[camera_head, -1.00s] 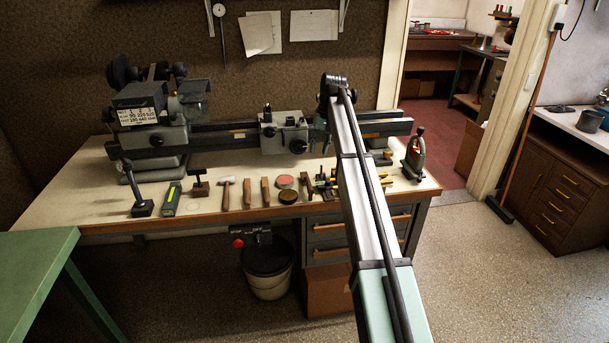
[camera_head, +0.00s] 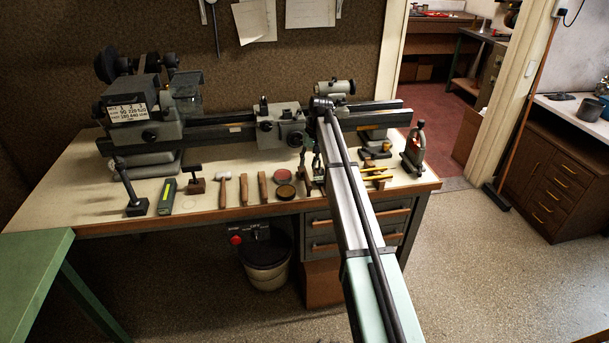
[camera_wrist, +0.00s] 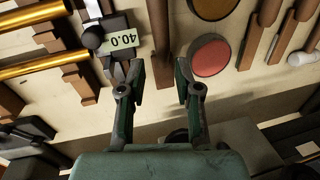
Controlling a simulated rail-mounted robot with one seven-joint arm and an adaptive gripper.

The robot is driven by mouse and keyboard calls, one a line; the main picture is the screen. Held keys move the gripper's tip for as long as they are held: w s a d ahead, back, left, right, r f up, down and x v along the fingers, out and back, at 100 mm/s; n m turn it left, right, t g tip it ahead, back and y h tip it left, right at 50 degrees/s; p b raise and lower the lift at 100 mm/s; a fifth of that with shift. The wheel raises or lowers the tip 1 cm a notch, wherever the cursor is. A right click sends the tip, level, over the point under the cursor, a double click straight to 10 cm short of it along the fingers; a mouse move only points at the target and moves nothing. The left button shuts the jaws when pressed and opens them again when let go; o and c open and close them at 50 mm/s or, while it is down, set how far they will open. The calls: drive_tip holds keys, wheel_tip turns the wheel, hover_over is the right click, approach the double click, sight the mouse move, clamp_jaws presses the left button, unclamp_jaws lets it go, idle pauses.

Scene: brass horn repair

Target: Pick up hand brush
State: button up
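My gripper (camera_wrist: 160,82) is open and empty, pointing at the bench top; in the head view its fingers (camera_head: 311,168) are partly hidden by my arm. In the head view a brown piece (camera_head: 306,184) shows beside my arm. Two other wooden-handled tools (camera_head: 245,188) (camera_head: 262,186) lie further left; I cannot tell whether either is a brush.
Yellow rods (camera_wrist: 35,65) rest on supports. A hammer (camera_head: 223,186) lies on the bench (camera_head: 90,200). The lathe (camera_head: 280,125) stands behind.

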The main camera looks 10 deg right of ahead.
sight(305, 174)
drive_tip(key=shift+a+f+p, duration=0.25)
drive_tip(key=shift+f+p, duration=0.15)
drive_tip(key=shift+f, duration=0.6)
drive_tip(key=shift+a+f+p, duration=0.2)
drive_tip(key=shift+f+p, duration=0.2)
drive_tip(key=shift+f, duration=0.6)
drive_tip(key=shift+a+f+p, duration=0.25)
drive_tip(key=shift+f+p, duration=0.15)
drive_tip(key=shift+f, duration=0.6)
clamp_jaws()
